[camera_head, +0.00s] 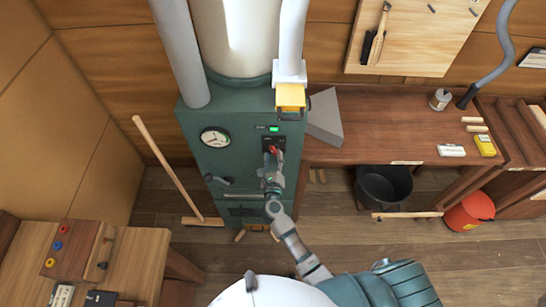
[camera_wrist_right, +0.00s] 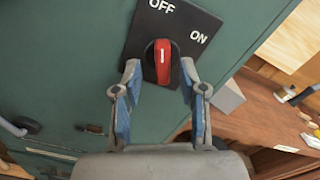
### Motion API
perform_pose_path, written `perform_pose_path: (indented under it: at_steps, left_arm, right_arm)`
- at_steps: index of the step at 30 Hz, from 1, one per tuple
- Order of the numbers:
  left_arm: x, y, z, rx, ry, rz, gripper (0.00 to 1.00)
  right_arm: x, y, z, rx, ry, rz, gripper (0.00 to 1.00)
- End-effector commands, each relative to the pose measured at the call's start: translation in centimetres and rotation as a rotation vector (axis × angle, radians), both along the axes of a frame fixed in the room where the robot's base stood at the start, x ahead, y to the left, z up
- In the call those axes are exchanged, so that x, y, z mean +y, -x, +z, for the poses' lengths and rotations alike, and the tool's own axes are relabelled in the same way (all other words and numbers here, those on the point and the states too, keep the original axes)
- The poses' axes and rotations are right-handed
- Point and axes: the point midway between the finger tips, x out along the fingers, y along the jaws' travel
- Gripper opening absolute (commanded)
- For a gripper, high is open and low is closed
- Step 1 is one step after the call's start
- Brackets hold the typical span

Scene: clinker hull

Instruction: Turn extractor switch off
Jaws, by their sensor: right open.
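The extractor switch is a red knob (camera_wrist_right: 162,62) with a white line, on a black plate (camera_wrist_right: 139,46) marked OFF and ON. In the right wrist view the line stands upright, toward the OFF label above it; ON is at the upper right. My right gripper (camera_wrist_right: 159,78) is open, its blue-padded fingers on either side of the knob's lower part. I cannot tell whether they touch it. In the head view the red knob (camera_head: 273,150) shows just above my right gripper (camera_head: 272,162) on the green cabinet (camera_head: 232,168). A green lamp (camera_head: 274,129) glows above it. My left gripper is out of view.
A round gauge (camera_head: 214,137) and a dark handle (camera_head: 218,180) are on the cabinet left of the switch. A wooden bench (camera_head: 385,130) stands close on the right. A broom (camera_head: 168,170) leans at the left.

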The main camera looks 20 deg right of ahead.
Motion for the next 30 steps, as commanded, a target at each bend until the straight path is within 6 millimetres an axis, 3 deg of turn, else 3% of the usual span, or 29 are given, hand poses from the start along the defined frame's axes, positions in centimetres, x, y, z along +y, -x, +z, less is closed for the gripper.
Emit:
perform_pose_path:
  at_steps: [15, 21, 30]
  left_arm:
    - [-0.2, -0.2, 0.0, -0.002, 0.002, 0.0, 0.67]
    - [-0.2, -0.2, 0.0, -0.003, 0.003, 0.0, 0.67]
    - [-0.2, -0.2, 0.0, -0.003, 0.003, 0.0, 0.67]
  right_arm:
    - [2.9, 9.7, -0.2, 0.006, -0.001, 0.001, 0.42]
    - [3.2, 10.9, -0.2, 0.004, 0.0, 0.0, 0.42]
    - [3.2, 10.9, -0.2, 0.004, 0.0, 0.0, 0.42]
